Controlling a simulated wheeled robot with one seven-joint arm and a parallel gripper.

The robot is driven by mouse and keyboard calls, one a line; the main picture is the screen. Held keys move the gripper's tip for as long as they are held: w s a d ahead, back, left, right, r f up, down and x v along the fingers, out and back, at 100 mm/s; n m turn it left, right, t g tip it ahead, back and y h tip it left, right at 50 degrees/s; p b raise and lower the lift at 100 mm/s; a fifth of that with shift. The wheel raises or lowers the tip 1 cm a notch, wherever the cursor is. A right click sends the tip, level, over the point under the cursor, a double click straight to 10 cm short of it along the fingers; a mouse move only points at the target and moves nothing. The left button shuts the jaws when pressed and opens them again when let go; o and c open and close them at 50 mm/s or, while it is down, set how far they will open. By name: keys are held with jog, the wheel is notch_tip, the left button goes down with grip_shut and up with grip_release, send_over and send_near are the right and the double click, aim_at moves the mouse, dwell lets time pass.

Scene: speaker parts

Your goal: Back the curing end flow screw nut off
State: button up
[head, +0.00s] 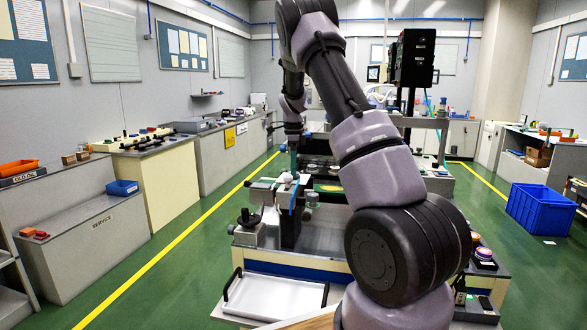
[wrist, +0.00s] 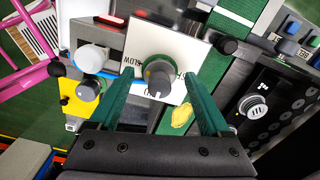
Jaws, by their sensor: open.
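A grey screw knob (wrist: 158,72) with a dark cap and a yellow mark stands on a white plate (wrist: 180,45) in the wrist view. My gripper (wrist: 157,79) is open, with one green finger on each side of the knob. Gaps show between the fingers and the knob; depth is hard to judge.
In the head view, a white tray (head: 272,298) sits at the bench front and a blue crate (head: 538,208) on the floor.

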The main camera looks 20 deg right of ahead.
jog(key=shift+f, duration=0.1)
grip_shut()
dwell(0.3)
jog(key=n, duration=0.5)
jog(key=shift+d, duration=0.1)
jog(key=n, duration=0.4)
jog(key=shift+n, duration=0.3)
jog(key=n, duration=0.4)
jog(key=shift+n, duration=2.4)
